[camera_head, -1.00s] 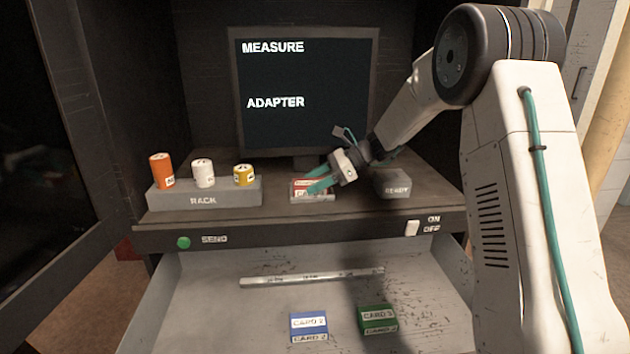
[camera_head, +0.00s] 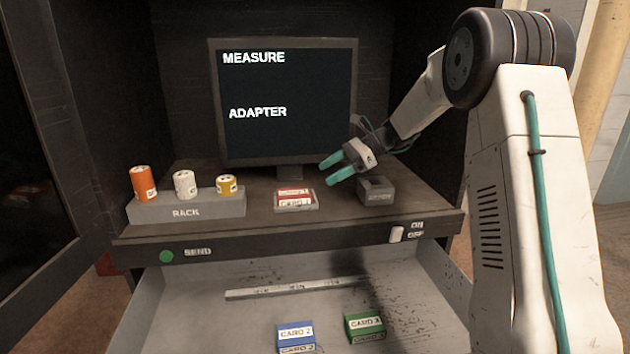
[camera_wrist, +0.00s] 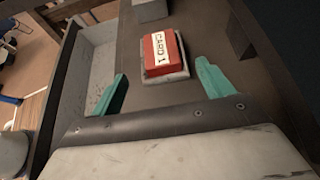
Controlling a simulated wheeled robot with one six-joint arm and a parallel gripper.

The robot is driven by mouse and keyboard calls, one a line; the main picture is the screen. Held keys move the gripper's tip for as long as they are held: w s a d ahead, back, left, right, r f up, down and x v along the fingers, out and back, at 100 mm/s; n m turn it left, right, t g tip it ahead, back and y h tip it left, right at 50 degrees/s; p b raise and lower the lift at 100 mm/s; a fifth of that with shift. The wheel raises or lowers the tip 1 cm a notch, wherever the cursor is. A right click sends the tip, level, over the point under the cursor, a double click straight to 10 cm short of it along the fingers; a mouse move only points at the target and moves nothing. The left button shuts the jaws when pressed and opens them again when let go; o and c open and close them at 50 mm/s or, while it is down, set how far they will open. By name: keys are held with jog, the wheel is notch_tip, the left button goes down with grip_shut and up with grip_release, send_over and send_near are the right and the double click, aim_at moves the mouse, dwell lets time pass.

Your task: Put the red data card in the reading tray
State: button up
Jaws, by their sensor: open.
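The red data card (camera_head: 293,193), labelled CARD 1, lies in the small grey reading tray (camera_head: 312,207) on the bench top in front of the monitor. In the wrist view the red card (camera_wrist: 163,53) sits on the grey tray (camera_wrist: 167,80), just beyond my fingertips. My gripper (camera_head: 332,167) is open and empty, above and to the right of the card. In the wrist view my gripper's two teal fingers (camera_wrist: 163,83) stand apart with nothing between them touching.
A rack (camera_head: 186,213) with orange, white and yellow cylinders stands at left. A grey block (camera_head: 376,190) stands right of the tray. Below, an open drawer (camera_head: 190,290) holds a blue card (camera_head: 295,334), a green card (camera_head: 364,326) and a long flat bar (camera_head: 297,288).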

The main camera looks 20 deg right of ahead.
jog(key=s+a+r+n+g+h, duration=0.1)
jog(key=s+a+r+n+h, duration=0.15)
jog(key=s, duration=0.45)
jog(key=s+a+r+n+g+h, duration=0.1)
jog(key=s+a+r+n, duration=0.2)
jog(key=s, duration=0.4)
jog(key=s+a+r+n+g+h, duration=0.1)
jog(key=s+a+n+h, duration=0.1)
jog(key=s+n, duration=0.35)
jog(key=s+f+n+h, duration=0.2)
jog(key=s+n, duration=0.1)
jog(key=s, duration=0.5)
jog(key=s+d+f+n+t+h, duration=0.1)
jog(key=s+f+n+h, duration=0.1)
jog(key=s, duration=0.6)
jog(key=s+f+n+t+h, duration=0.1)
jog(key=s+f+n+h, duration=0.1)
jog(key=s+n, duration=0.2)
jog(key=shift+s+d, duration=0.35)
jog(key=shift+s, duration=1.55)
jog(key=shift+h, duration=0.25)
